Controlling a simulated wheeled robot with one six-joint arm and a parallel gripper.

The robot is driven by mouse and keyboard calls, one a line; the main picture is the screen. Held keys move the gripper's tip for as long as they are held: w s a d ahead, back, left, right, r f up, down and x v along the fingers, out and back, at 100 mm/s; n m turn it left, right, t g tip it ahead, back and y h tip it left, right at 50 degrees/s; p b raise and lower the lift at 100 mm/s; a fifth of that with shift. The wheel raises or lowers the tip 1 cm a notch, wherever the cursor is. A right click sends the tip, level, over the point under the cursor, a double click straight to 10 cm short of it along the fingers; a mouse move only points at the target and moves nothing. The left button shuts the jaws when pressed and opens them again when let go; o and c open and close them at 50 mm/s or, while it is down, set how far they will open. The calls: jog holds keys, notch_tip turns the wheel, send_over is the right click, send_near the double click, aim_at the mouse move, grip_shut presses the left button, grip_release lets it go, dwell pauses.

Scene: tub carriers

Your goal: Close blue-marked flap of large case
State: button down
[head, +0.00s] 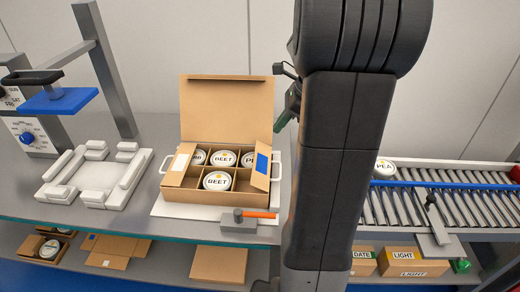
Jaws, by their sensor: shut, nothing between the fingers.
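The large case (215,197) is an open brown cardboard box on a white tray on the bench. Its blue-marked flap (261,178) is on the right side, raised and tilted, with a blue patch. A white-marked flap (177,172) stands similarly on the left. The large back flap (227,105) stands upright. White-lidded tubs (217,181) marked BEET and others sit in the divided compartments. My gripper (279,127) is shut and empty, above and right of the blue-marked flap and apart from it. My arm hides part of it.
The white tray (160,207) has side handles. An orange-handled tool on a grey block (240,222) stands before the case. A white fixture (92,178) and a press are left. A roller conveyor (440,203) is right. Flattened cartons lie on the lower shelf.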

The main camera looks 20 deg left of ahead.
aim_at(257, 161)
jog(key=x, duration=1.2)
jog(key=shift+a+f, duration=0.1)
jog(key=shift+f, duration=0.1)
jog(key=shift+p, duration=0.5)
jog(key=shift+s+a+r+h+p, duration=0.1)
jog(key=shift+a+h+p, duration=0.15)
jog(key=shift+h+p, duration=0.35)
jog(key=p, duration=0.1)
jog(key=a+h+p, duration=0.1)
jog(key=shift+s+f+t+h+p, duration=0.15)
jog(key=shift+f+t+h+p, duration=0.15)
jog(key=shift+f, duration=0.35)
jog(key=shift+a+f, duration=0.4)
jog(key=shift+f, duration=0.25)
jog(key=shift+s+f, duration=0.1)
